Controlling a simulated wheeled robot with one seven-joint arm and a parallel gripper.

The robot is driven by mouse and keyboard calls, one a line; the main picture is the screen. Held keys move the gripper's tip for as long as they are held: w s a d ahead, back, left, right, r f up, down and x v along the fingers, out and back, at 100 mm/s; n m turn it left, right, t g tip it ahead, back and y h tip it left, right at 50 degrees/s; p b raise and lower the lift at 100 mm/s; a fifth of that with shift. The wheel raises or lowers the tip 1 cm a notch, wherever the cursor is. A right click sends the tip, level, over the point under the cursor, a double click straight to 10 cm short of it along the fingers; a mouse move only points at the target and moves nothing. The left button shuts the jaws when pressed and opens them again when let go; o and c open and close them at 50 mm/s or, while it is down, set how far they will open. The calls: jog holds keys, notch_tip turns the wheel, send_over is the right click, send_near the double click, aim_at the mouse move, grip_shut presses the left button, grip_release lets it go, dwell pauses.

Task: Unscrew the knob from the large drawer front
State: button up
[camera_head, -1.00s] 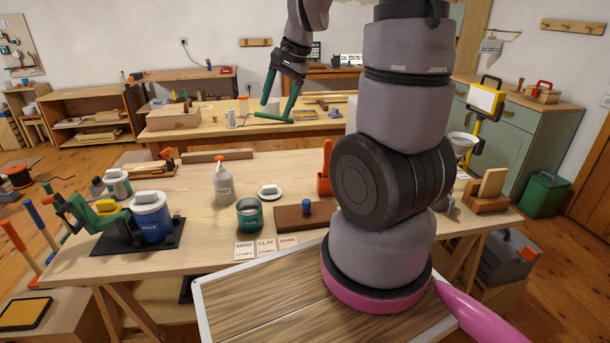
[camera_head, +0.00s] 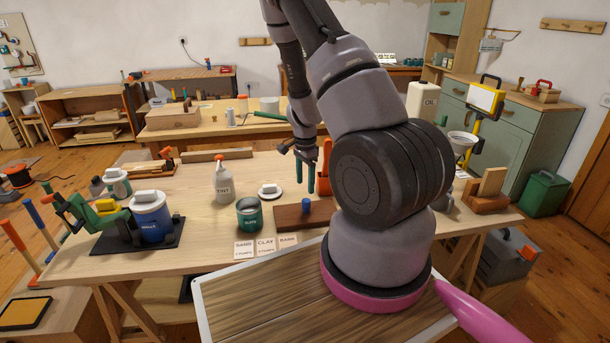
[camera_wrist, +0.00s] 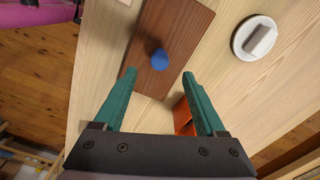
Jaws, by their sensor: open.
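The large drawer front (camera_head: 288,219) is a dark brown board lying flat on the worktable. A blue knob (camera_head: 306,206) stands up from it, and it also shows in the wrist view (camera_wrist: 160,58). My gripper (camera_head: 318,187) points down above the table, just behind the board in the head view. In the wrist view its two green fingers (camera_wrist: 157,80) are spread apart and empty. The knob lies beyond the fingertips, roughly in line with the gap between them. I cannot tell the exact height of the fingers above the board.
An orange holder (camera_head: 325,165) stands close behind my gripper; it shows between the fingers in the wrist view (camera_wrist: 183,118).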

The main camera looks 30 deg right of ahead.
aim_at(305, 201)
notch_tip(305, 201, down, 8)
jog(key=shift+f, duration=0.15)
dwell(0.3)
grip_shut()
